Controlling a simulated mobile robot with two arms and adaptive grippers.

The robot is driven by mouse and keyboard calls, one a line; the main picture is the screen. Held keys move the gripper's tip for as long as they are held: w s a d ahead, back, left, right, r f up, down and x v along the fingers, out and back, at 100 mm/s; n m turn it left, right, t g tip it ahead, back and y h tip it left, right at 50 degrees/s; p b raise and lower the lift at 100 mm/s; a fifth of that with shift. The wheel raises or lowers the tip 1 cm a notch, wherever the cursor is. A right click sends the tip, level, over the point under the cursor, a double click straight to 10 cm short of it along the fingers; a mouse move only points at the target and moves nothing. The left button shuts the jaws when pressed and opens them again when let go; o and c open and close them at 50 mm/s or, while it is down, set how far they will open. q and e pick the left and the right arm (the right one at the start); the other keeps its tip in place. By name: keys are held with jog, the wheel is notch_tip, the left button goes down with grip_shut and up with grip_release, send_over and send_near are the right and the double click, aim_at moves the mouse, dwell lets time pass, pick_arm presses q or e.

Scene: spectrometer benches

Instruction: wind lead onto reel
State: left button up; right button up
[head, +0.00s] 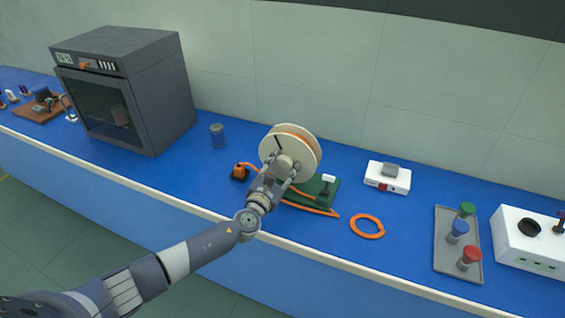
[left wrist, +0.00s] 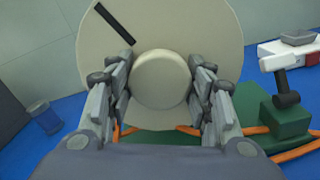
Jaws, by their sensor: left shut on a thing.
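The reel (head: 304,138) has cream round flanges with orange lead between them and a dark slot on its face. It stands on a green base (head: 326,190) with a white-topped black post. In the left wrist view the reel's face (left wrist: 215,30) fills the middle. My left gripper (head: 281,171) is shut on the round cream knob (left wrist: 160,78) at the face's centre, one finger on each side. Orange lead (head: 312,209) lies along the bench in front of the base, partly hidden by my gripper. Its other part runs toward an orange-and-dark plug (head: 240,172) at left. My right gripper is not in view.
An orange ring of cable (head: 367,226) lies right of the base. A white box (head: 387,178) stands behind it. A grey tray (head: 447,265) holds capped vials near a white instrument (head: 530,245). A blue can (head: 217,135) and grey oven (head: 130,90) stand left.

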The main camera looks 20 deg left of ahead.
pick_arm(q)
jog(key=m+p, duration=0.2)
jog(key=m, duration=0.2)
jog(key=shift+m, duration=0.3)
dwell(0.5)
jog(key=o, duration=1.5)
jog(key=shift+s, duration=0.15)
jog(key=s, duration=1.1)
jog(key=shift+s+a, duration=0.25)
jog(key=shift+s, duration=0.05)
